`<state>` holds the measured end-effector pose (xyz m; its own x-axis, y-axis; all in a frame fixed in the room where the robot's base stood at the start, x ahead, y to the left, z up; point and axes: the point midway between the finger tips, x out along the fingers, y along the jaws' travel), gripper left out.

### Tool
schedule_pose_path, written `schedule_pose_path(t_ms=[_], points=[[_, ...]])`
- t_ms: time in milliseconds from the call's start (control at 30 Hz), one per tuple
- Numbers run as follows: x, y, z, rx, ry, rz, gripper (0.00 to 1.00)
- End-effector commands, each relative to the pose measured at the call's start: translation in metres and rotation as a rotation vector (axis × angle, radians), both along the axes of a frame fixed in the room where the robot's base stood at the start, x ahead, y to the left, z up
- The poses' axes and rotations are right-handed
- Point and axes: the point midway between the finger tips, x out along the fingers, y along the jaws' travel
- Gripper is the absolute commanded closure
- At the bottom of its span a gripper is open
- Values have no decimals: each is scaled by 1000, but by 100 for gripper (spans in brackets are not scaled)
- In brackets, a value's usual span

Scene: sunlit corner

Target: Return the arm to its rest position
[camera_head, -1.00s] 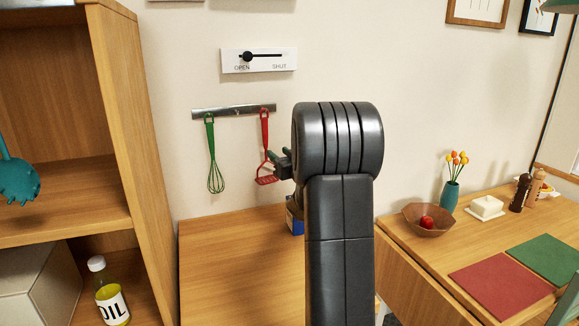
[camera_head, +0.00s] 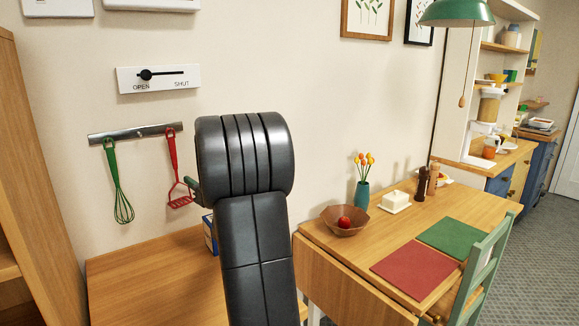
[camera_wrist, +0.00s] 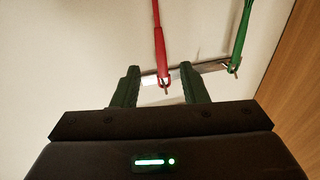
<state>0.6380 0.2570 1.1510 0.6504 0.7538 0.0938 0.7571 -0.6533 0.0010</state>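My arm (camera_head: 250,215) rises in the middle of the head view, bent at a ribbed dark joint. It hides most of my gripper there; only a small bit of it shows left of the joint. In the wrist view my gripper (camera_wrist: 158,88) is open, its two dark green fingers apart with nothing gripped. The red masher (camera_head: 174,165) hangs from the metal rail (camera_head: 135,134). In the wrist view the red handle (camera_wrist: 160,40) shows beyond the gap between the fingers, and the green whisk (camera_wrist: 242,35) hangs beside it.
A wooden shelf unit (camera_head: 35,180) stands at the left. A low wooden counter (camera_head: 145,280) lies below the rail, with a partly hidden blue box (camera_head: 210,233). At right is a table (camera_head: 330,246) with a bowl (camera_head: 334,221), mats and a green chair (camera_head: 484,262).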

Motion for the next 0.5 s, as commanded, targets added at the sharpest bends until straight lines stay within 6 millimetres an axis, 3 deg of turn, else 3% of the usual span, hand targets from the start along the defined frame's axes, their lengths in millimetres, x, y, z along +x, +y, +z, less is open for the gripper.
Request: schedule_pose_path(t_ms=[500], points=[[65, 76, 10, 0, 1, 1, 60]])
